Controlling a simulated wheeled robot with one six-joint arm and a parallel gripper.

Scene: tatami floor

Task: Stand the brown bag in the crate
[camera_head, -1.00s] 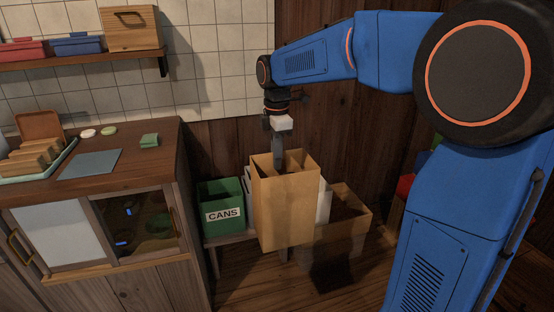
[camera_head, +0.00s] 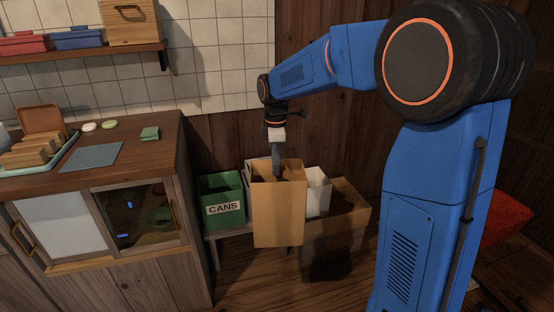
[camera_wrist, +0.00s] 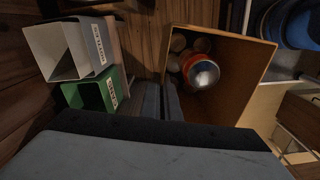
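The brown bag (camera_head: 279,218) is upright and open-topped in front of the low bench in the head view. My gripper (camera_head: 277,170) reaches down at its rim. In the wrist view the fingers (camera_wrist: 161,100) are together at the wall of the bag (camera_wrist: 252,62), which looks pinched between them. Several cans, one with an orange-red side (camera_wrist: 200,70), lie inside the bag. The bag seems to hang clear of the floor. A red, mesh-like box (camera_head: 506,216) at the right, partly hidden by my arm, may be the crate.
A green CANS bin (camera_head: 222,208) and a white bin (camera_head: 317,192) stand on the bench beside the bag. A brown open box (camera_head: 345,215) is right of them. The counter (camera_head: 170,150) is at the left. Some floor in front is bare.

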